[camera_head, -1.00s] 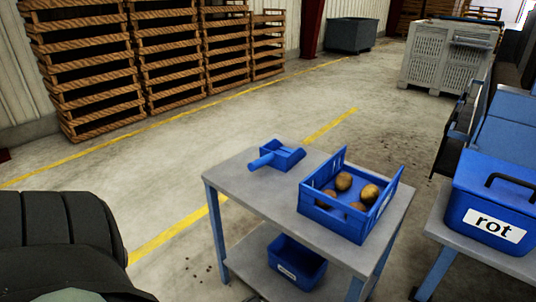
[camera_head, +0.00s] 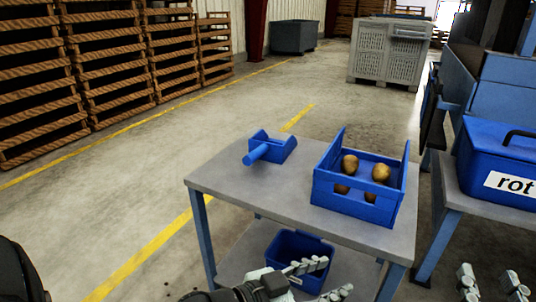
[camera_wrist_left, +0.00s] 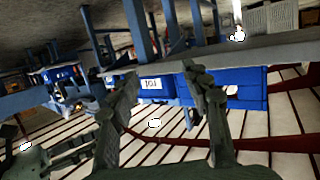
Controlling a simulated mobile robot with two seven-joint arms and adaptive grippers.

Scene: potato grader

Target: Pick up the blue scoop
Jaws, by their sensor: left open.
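The blue scoop (camera_head: 276,145) lies on the grey table (camera_head: 225,178) in the head view, near its far left edge. Its handle points toward the front left. My left gripper (camera_head: 320,280) is at the bottom of the head view, in front of the table and nearer to me than the scoop. It is open, its fingers apart and empty; they also show in the left wrist view (camera_wrist_left: 165,88). My right gripper (camera_head: 491,284) is at the bottom right corner, its fingers spread with nothing between them. I cannot make out the scoop in the left wrist view.
A blue crate (camera_head: 345,200) with several potatoes stands right of the scoop. A blue bin (camera_head: 282,248) sits on the lower shelf. A blue box labelled "rot" (camera_head: 480,160) stands on a bench at right. Pallet stacks (camera_head: 110,50) line the back left. Table room around the scoop is clear.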

